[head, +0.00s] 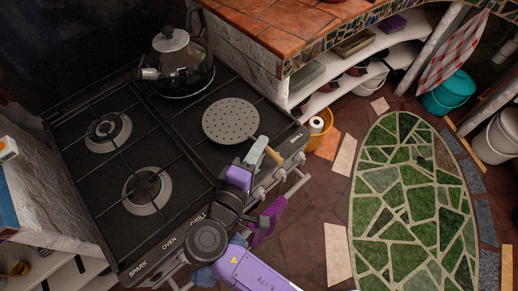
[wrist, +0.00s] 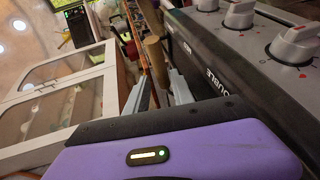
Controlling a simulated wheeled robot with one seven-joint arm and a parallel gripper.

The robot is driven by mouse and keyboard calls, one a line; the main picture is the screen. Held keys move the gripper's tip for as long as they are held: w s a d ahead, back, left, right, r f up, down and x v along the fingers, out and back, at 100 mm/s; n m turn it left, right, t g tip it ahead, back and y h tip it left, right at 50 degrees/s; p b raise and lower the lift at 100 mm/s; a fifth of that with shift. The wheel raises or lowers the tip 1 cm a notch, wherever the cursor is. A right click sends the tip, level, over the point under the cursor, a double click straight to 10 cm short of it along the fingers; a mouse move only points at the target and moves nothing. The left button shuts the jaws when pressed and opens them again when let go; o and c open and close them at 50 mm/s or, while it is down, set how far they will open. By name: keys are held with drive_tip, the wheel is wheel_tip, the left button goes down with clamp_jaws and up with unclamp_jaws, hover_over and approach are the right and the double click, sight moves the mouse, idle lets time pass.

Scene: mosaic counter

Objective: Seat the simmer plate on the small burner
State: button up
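The simmer plate (head: 230,120) is a round grey perforated disc over the front right of the black hob in the head view. Its wooden handle (head: 274,156) points toward the front edge. My gripper (head: 257,150) is at the handle, reaching up from the front. In the wrist view the handle (wrist: 154,50) lines up between the two grey fingers (wrist: 158,85). The fingers stand a little apart, and I cannot tell whether they press on it. Two bare burners show: back left (head: 108,131) and front left (head: 147,190). What lies under the plate is hidden.
A dark kettle (head: 180,65) stands at the hob's back right, close behind the plate. Control knobs (wrist: 238,14) and a rail (head: 290,190) line the stove front. A tiled counter (head: 270,22) adjoins on the right. The hob's left half is clear.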

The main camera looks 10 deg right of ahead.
drive_tip(key=shift+s+f, duration=0.1)
drive_tip(key=shift+f, duration=0.25)
drive_tip(key=shift+s+a, duration=0.3)
drive_tip(key=shift+s, duration=0.05)
drive_tip(key=shift+r+b+v, duration=0.15)
drive_tip(key=shift+v, duration=1.6)
drive_tip(key=shift+r+b+v, duration=0.15)
drive_tip(key=shift+r+v, duration=0.05)
drive_tip(key=shift+v, duration=1.5)
drive_tip(key=shift+d, duration=0.1)
